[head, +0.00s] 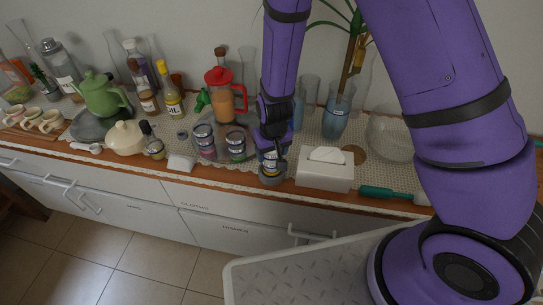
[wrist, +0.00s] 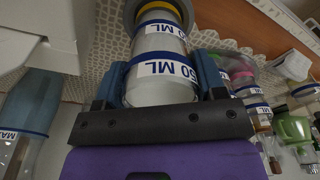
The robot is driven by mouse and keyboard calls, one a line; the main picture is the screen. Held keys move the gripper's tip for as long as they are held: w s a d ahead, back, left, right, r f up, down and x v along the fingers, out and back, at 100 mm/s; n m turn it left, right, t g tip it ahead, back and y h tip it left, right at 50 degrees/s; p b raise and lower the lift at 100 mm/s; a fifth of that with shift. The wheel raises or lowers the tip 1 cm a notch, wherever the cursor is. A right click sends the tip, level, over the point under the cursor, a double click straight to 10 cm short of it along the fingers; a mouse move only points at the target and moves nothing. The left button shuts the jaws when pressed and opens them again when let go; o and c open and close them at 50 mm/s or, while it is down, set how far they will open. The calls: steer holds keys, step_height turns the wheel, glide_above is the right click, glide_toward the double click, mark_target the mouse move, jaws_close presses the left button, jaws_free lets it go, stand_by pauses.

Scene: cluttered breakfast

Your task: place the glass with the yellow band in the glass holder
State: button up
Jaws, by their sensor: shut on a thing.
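The glass with the yellow band (head: 270,166) is between the jaws of my gripper (head: 272,150), near the front edge of the counter. In the wrist view the glass (wrist: 162,45) has blue-edged "50 ML" labels, with its yellow band at the far end. The blue fingers of my gripper (wrist: 160,85) press on both sides of it. A round grey piece (head: 272,179) surrounds its lower end; I cannot tell whether it is the holder or whether the glass rests in it. Similar glasses with a pink band (head: 207,154) and a green band (head: 237,156) stand just left.
A white tissue box (head: 325,171) stands close on the right, with a green-handled tool (head: 385,193) beyond it. A red-lidded jug (head: 222,98) and tall vases (head: 337,120) stand behind. A cream pot (head: 125,138) and green teapot (head: 101,94) are farther left.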

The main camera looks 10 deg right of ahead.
steer(key=shift+f, duration=1.2)
steer(key=o, duration=1)
steer(key=shift+f, duration=0.1)
steer(key=r, duration=0.4)
steer(key=s+r, duration=0.1)
steer(key=r, duration=0.7)
steer(key=shift+s+d+r, duration=0.1)
steer(key=shift+s, duration=0.15)
